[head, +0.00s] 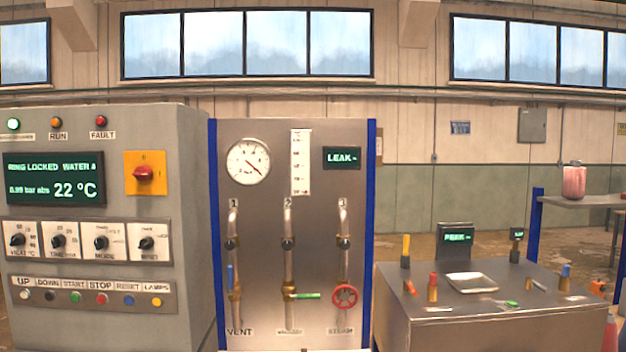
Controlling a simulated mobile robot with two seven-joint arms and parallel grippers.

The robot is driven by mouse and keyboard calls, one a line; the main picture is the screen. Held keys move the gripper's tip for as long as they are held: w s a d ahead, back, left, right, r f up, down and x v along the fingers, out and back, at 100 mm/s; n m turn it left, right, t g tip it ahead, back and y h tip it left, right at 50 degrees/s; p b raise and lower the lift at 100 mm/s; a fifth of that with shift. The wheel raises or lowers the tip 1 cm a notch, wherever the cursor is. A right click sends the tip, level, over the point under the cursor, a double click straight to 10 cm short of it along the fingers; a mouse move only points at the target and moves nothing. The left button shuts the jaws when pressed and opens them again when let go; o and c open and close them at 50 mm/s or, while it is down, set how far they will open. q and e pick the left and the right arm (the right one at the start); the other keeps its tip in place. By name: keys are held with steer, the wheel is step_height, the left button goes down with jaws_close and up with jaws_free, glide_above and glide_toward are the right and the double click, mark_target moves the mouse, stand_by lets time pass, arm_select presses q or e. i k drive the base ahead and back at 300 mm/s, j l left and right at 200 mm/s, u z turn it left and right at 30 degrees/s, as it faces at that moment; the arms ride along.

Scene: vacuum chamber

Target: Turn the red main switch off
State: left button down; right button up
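The red main switch (144,173) is a red knob on a yellow square plate, on the front of the grey control cabinet (190,230) at the left of the head view. Its red handle looks about horizontal; the markings on the plate are too small to read. The cabinet's display (54,178) is lit and shows "RING LOCKED WATER", a bar abs reading and 22 °C. A green lamp (13,125) at the top left of the cabinet looks lit. Neither of my grippers shows in the head view.
Below the switch are several black selector knobs (101,242) and a row of push buttons (75,297). Right of the cabinet stands a pipe panel with a gauge (248,162) and a red handwheel (344,296). A metal bench (480,325) with small items stands at the right.

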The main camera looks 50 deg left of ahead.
mark_target(143, 173)
steer(key=u, duration=1.85)
